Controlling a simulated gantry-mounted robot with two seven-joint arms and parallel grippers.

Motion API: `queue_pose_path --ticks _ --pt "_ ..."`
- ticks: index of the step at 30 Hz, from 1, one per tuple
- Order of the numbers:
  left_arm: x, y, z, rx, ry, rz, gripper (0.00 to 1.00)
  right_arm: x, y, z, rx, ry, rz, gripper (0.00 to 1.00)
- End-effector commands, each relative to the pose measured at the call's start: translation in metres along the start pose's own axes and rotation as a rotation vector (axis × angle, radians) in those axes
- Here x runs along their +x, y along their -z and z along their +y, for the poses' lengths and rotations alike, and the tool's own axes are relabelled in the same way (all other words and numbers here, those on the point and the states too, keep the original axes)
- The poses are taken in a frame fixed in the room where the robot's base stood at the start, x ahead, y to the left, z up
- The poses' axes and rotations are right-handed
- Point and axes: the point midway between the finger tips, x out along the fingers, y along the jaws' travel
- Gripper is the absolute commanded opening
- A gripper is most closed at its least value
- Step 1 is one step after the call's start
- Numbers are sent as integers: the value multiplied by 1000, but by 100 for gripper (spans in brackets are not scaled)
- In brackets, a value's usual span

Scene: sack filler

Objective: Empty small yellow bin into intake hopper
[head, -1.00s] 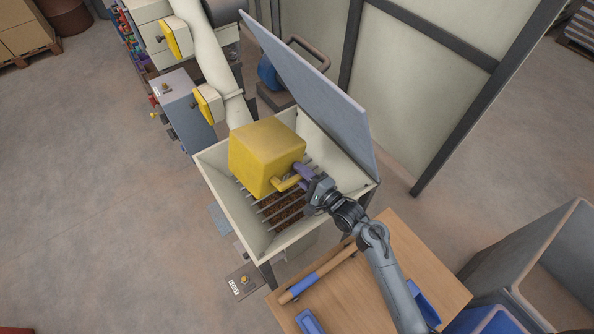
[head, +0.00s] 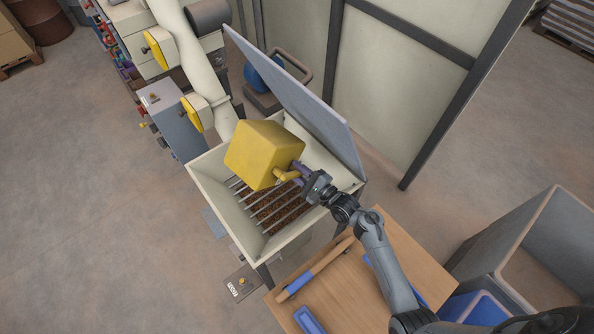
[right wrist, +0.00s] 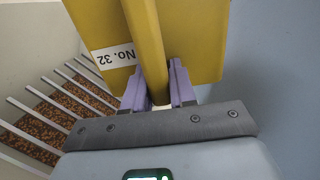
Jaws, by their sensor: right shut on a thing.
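The small yellow bin (head: 262,153) is held over the intake hopper (head: 213,194), turned over with a closed face toward the head camera. Its opening is hidden. My right gripper (head: 299,170) is shut on the bin's yellow handle (head: 286,175); in the right wrist view its purple fingers (right wrist: 158,88) sit on both sides of the handle. The bin's label "No. 32" (right wrist: 114,56) shows there upside down. Under the bin, brown granular material (head: 279,207) lies below the hopper's metal bars. My left gripper is not in view.
The hopper's grey lid (head: 305,100) stands open behind the bin. A wooden table (head: 345,297) with a blue-and-wood tool (head: 313,270) is in front at right. A grey control box (head: 172,118) stands left of the hopper. A large grey bin (head: 480,262) stands at far right.

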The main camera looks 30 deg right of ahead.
Motion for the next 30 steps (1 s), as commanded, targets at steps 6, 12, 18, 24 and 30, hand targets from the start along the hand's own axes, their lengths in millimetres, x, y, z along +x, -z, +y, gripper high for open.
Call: queue_pose_path --ticks 6,12,18,24,30 --pt "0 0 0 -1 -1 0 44 0 0 -1 -2 2 -1 0" --pt "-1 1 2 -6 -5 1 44 0 -1 -2 -8 2 -1 0" --pt "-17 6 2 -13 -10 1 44 0 -11 -14 -196 1 -2 0" --pt "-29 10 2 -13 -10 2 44 0 -19 -24 -442 1 0 0" --pt "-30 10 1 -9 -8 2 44 0 -19 -24 -507 2 1 0"
